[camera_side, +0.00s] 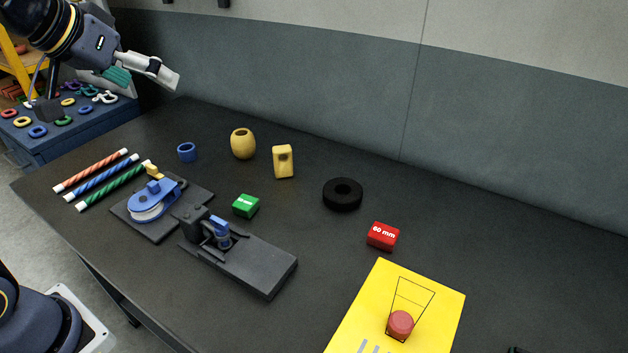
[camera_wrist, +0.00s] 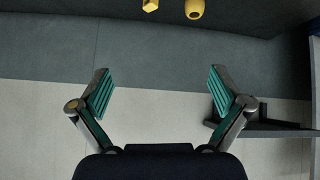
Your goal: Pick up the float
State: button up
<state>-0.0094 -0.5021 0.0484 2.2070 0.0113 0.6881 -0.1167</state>
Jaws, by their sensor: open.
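The float appears to be the yellow barrel-shaped piece (camera_side: 243,144) with a hole in its top, standing upright on the dark table in the side view. It also shows at the top edge of the wrist view (camera_wrist: 194,9), partly cut off. My gripper (camera_side: 146,80) is raised at the upper left of the side view, well away from the float and above it. In the wrist view my gripper (camera_wrist: 160,85) has its teal-padded fingers spread wide with nothing between them.
A yellow block with a hole (camera_side: 284,161) stands just right of the float, a blue ring (camera_side: 187,152) to its left. A black ring (camera_side: 342,194), green block (camera_side: 246,206), red block (camera_side: 382,236) and dark fixtures (camera_side: 250,264) lie nearer. The wall (camera_side: 330,80) rises behind.

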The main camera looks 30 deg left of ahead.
jog(key=w+a+n, duration=0.1)
jog(key=w+a, duration=0.3)
jog(key=w, duration=0.6)
jog(key=n+g+y, duration=0.2)
jog(key=g, duration=0.1)
send_over(242, 138)
jog(key=s, duration=0.6)
notch_tip(242, 138, down, 18)
jog(key=x, duration=0.9)
jog(key=shift+w+d+f, duration=0.15)
jog(key=shift+w+f, duration=0.05)
jog(key=shift+w, duration=0.25)
jog(key=shift+t, duration=0.3)
jog(key=shift+d+f+x, duration=0.1)
jog(key=shift+d+x, duration=0.1)
jog(key=shift+x, duration=0.8)
jog(key=shift+d+f+x, duration=0.1)
jog(key=shift+d+x, duration=0.1)
jog(key=shift+x, duration=0.75)
jog(key=shift+d+x, duration=0.2)
jog(key=shift+x, duration=0.8)
jog(key=shift+s+a, duration=0.1)
jog(key=shift+a, duration=0.05)
jog(key=c, duration=1.1)
jog(key=shift+c, duration=0.5)
jog(key=shift+r, duration=0.1)
